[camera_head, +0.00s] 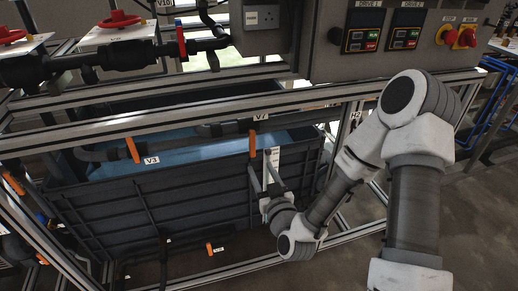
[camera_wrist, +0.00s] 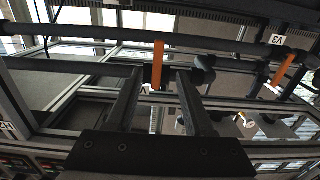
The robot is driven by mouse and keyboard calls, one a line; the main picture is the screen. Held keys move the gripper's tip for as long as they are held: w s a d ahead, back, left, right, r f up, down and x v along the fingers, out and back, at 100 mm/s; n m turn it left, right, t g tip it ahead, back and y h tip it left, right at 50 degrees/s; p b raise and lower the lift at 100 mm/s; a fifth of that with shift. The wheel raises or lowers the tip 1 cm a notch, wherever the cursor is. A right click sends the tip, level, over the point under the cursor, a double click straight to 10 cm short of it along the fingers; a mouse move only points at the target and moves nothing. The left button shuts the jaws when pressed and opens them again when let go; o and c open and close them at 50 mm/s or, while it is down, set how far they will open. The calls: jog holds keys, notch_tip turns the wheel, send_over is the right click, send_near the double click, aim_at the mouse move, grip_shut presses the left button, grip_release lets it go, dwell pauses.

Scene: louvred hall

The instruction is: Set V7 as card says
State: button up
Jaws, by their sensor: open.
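The V7 label (camera_head: 261,115) is on the frame rail in the head view. Below it an orange valve handle (camera_head: 252,142) hangs down from the dark pipe at the tank's front. In the wrist view this orange handle (camera_wrist: 158,65) points along the view between my fingers, near their tips. My gripper (camera_head: 260,167) is open at the tank's front wall, just below the handle. In the wrist view my gripper (camera_wrist: 159,75) shows two spread fingers with a gap to each side of the handle; contact is not visible. No readable card for V7 is in view.
A V3 label (camera_head: 151,160) and its orange handle (camera_head: 133,150) are to the left. A dark tank (camera_head: 170,205) stands behind the rails. A white upright strip (camera_head: 271,158) is close behind my gripper. A control box (camera_head: 395,40) hangs above right.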

aim_at(253, 151)
jog(key=p+x, duration=0.2)
jog(key=x, duration=0.6)
jog(key=shift+d+r, duration=0.15)
jog(key=shift+r, duration=0.05)
jog(key=shift+b+x, duration=0.4)
jog(key=shift+x, duration=0.6)
grip_shut()
jog(key=shift+f, duration=0.1)
dwell(0.7)
